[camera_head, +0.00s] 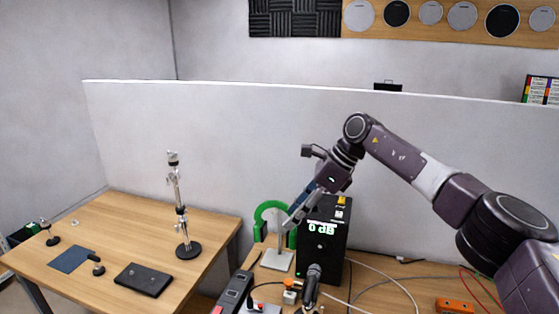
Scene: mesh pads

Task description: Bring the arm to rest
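My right arm comes in from the right edge and bends down at its elbow. Its gripper (297,212) hangs in front of the grey partition, at the upper left of a black box with a lit "0 dB" display (322,240). The fingers point down and left, and they overlap part of a green arched thing (268,207) on a pale stand. Whether the gripper touches either is not clear. The fingers look narrow and close together, and nothing is clearly seen between them. My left gripper is not in view.
A wooden table (120,225) at left holds a metal stand (181,205), a black flat box (143,280) and a blue pad (71,259). A dark microphone-like thing (312,285), cables and an orange block (455,305) lie at the front. A grey partition (230,130) stands behind.

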